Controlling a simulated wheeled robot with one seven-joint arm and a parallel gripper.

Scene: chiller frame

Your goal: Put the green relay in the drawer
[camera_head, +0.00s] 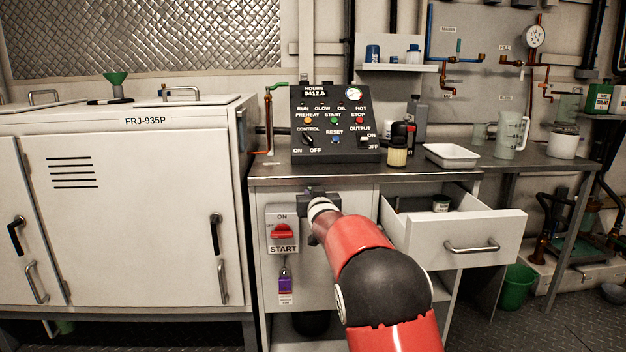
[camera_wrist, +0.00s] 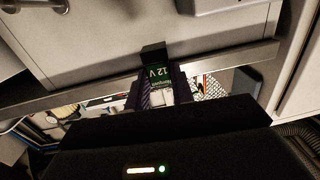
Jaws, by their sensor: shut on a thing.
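The green relay (camera_wrist: 158,72), with a white "12 V" marking, is between the fingers of my gripper (camera_wrist: 158,92) in the wrist view. The gripper is shut on it. In the head view my gripper (camera_head: 316,205) is in front of the cabinet below the control box, right of the red START switch; the relay cannot be made out there. The drawer (camera_head: 468,241) is pulled open to the right of my gripper and arm. A small dark jar with a pale top (camera_head: 440,203) is inside it. The drawer's left interior is partly hidden.
The control box (camera_head: 335,133) stands on the worktop (camera_head: 275,172) above my gripper. A white tray (camera_head: 452,156), a dark-topped jar (camera_head: 397,153) and a clear jug (camera_head: 510,135) are also on the worktop. The START switch panel (camera_head: 282,229) is close on the left.

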